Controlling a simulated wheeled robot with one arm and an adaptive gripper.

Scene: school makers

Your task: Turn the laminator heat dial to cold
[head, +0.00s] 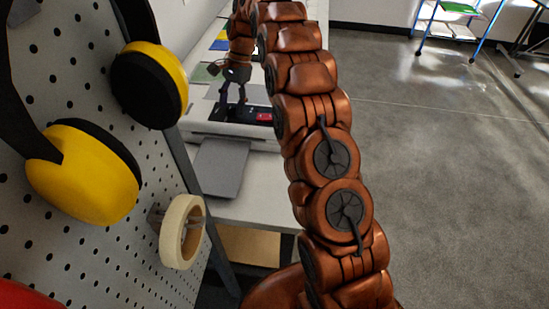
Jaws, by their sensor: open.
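The laminator (205,129) appears to be the low, light grey machine on the white table. A black strip on its top carries a small red patch (264,117). My gripper (232,105) hangs over the left part of that black strip, with its two dark fingers spread apart and pointing down. Nothing shows between the fingers. I cannot make out the heat dial; it is too small or hidden by the gripper. Whether the fingertips touch the machine I cannot tell. My arm covers the machine's right end.
A grey tray (219,167) extends at the machine's near side. At the left, a pegboard (100,270) holds yellow ear defenders (90,190) and a tape roll (172,240). Coloured sheets (200,73) lie behind the machine.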

